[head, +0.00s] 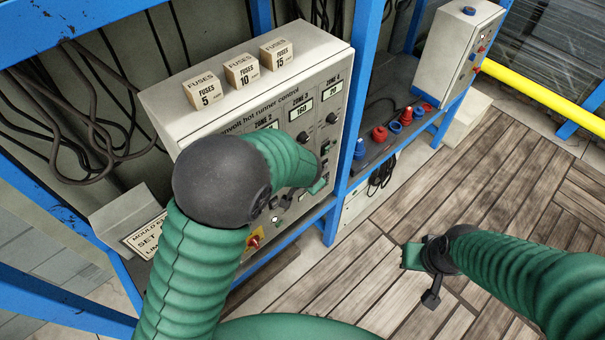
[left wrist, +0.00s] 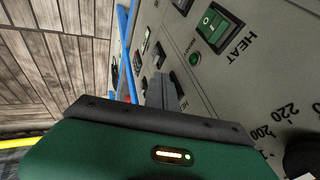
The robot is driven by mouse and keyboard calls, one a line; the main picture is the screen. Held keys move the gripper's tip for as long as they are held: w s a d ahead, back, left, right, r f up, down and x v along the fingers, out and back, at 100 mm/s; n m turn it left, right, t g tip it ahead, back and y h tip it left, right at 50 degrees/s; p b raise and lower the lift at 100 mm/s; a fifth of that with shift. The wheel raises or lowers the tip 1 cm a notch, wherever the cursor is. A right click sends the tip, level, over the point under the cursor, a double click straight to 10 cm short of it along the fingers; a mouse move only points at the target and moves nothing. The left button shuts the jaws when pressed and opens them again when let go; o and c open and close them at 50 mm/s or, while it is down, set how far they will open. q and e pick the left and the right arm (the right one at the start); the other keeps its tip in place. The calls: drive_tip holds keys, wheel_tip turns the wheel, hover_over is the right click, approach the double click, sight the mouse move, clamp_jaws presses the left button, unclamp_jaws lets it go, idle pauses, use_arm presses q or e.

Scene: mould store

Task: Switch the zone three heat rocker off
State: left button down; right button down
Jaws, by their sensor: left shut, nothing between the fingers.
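The grey hot runner control panel (head: 285,95) has zone labels, displays and knobs; zone 3 (head: 297,109) reads 160. In the head view my left forearm hides the area below the zone 3 knob (head: 303,137). In the left wrist view a HEAT rocker (left wrist: 215,28) glows green, with a small green lamp below it; its zone label is out of sight. My left gripper (left wrist: 167,90) is shut and empty, its grey fingertips close to the panel, below and left of this rocker; contact cannot be judged. My right gripper (head: 425,268) hangs over the wooden floor, away from the panel.
Fuse blocks (head: 243,72) stand on the panel top. A yellow-backed red switch (head: 254,241) sits low on the panel. Blue posts (head: 352,110) frame the rack; a shelf with red and blue fittings (head: 380,134) is to the right. The floor (head: 370,270) is clear.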

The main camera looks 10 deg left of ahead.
use_arm(q)
drive_tip(key=b, duration=0.2)
drive_tip(key=shift+w+b, duration=0.15)
drive_tip(key=shift+b, duration=0.15)
drive_tip(key=shift+r+p, duration=0.45)
drive_tip(key=shift+r, duration=0.25)
drive_tip(key=shift+d, duration=0.1)
